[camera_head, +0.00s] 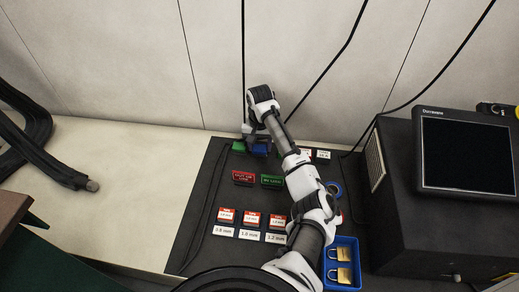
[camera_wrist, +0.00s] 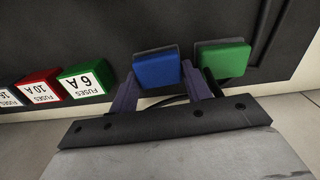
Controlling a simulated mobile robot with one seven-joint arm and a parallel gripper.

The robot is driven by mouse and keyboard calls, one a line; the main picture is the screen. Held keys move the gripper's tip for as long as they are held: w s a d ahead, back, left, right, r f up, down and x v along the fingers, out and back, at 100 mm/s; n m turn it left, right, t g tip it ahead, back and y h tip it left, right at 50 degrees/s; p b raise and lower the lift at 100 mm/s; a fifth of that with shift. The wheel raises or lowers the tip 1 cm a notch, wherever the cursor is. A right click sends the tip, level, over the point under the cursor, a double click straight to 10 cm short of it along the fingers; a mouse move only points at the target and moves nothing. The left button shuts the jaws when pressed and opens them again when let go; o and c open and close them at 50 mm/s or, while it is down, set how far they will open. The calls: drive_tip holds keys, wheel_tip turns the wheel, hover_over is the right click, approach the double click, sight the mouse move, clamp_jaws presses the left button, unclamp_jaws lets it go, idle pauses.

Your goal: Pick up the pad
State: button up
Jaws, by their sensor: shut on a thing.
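A blue block-like pad (camera_wrist: 157,70) with a dark edge is between the two dark purple fingers of my gripper (camera_wrist: 158,90) in the wrist view. The fingers are closed on its sides. In the head view the blue pad (camera_head: 259,150) shows below my gripper at the back of the dark mat. A green pad (camera_wrist: 224,59) lies just beside it, close to the right finger; in the head view the green pad (camera_head: 239,146) is to the left. I cannot tell whether the blue pad is clear of the mat.
Fuse boxes stand to the left in the wrist view: green 6A (camera_wrist: 86,82), red 10A (camera_wrist: 38,90). The dark mat (camera_head: 205,190) holds several labelled boxes. A blue bin (camera_head: 342,285) with padlocks and a dark machine with a screen (camera_head: 466,155) are at right. The left bench is mostly clear.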

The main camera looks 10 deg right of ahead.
sight(260, 146)
drive_tip(key=shift+r, duration=0.15)
wheel_tip(260, 146, up, 20)
drive_tip(key=p, duration=0.8)
drive_tip(key=s+a+f, duration=0.2)
drive_tip(key=a+f, duration=0.3)
drive_tip(key=s+a+f, duration=0.3)
drive_tip(key=a+f, duration=0.1)
drive_tip(key=a, duration=0.2)
drive_tip(key=s+a+f, duration=0.2)
drive_tip(key=a+f, duration=0.3)
drive_tip(key=shift+s+a+f, duration=0.15)
drive_tip(key=shift+s+f, duration=0.1)
drive_tip(key=shift+f, duration=0.05)
wheel_tip(260, 146, up, 8)
drive_tip(key=s+n+p, duration=0.2)
drive_tip(key=n+p, duration=0.2)
drive_tip(key=p, duration=1.3)
drive_tip(key=s+f, duration=0.5)
drive_tip(key=shift+f, duration=0.4)
